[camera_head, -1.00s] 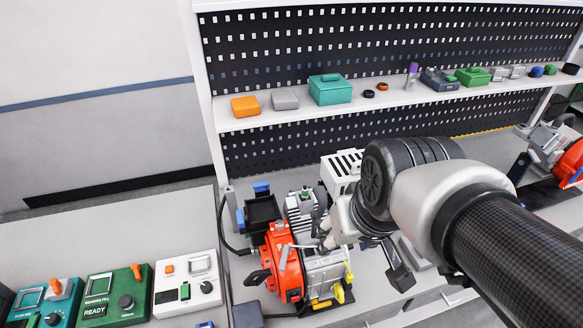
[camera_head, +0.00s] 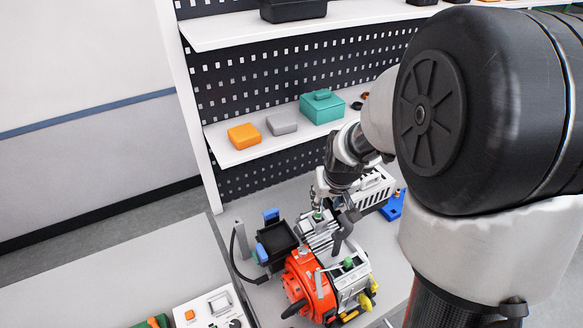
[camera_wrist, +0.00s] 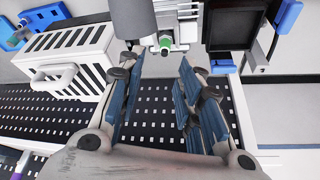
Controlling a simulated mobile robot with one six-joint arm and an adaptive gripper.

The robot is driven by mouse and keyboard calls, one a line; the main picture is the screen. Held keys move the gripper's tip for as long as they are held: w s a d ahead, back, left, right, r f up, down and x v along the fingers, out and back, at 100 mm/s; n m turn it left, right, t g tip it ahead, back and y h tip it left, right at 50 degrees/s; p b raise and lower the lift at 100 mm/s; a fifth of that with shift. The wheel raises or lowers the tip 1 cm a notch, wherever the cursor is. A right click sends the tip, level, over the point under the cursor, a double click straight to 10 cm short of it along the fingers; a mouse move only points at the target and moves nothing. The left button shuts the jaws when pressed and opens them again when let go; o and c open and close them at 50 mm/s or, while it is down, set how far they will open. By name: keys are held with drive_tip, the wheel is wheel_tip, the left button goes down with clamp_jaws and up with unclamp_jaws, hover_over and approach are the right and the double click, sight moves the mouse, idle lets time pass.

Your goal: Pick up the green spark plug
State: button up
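The green spark plug (camera_head: 317,215) sits upright at the top of the grey finned part of a red engine (camera_head: 310,285). In the wrist view the green spark plug (camera_wrist: 165,42) shows as a small green tip below the grey block, between and beyond my fingertips. My gripper (camera_wrist: 160,62) is open, with nothing between its blue-padded fingers. In the head view my gripper (camera_head: 325,194) hangs just above the spark plug; its fingers are small and partly merged with the engine there. A second green part (camera_head: 348,263) is on the engine's front.
A black tray (camera_head: 276,240) with blue parts stands left of the engine. A white slotted box (camera_head: 373,188) is behind it, also in the wrist view (camera_wrist: 70,62). A shelf (camera_head: 250,150) with orange, grey and teal boxes runs above the bench.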

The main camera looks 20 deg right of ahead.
sight(319, 214)
drive_tip(key=x, duration=0.7)
drive_tip(key=shift+w+a+f+b, duration=0.3)
drive_tip(key=shift+a+b, duration=0.05)
drive_tip(key=shift+c, duration=0.6)
clamp_jaws()
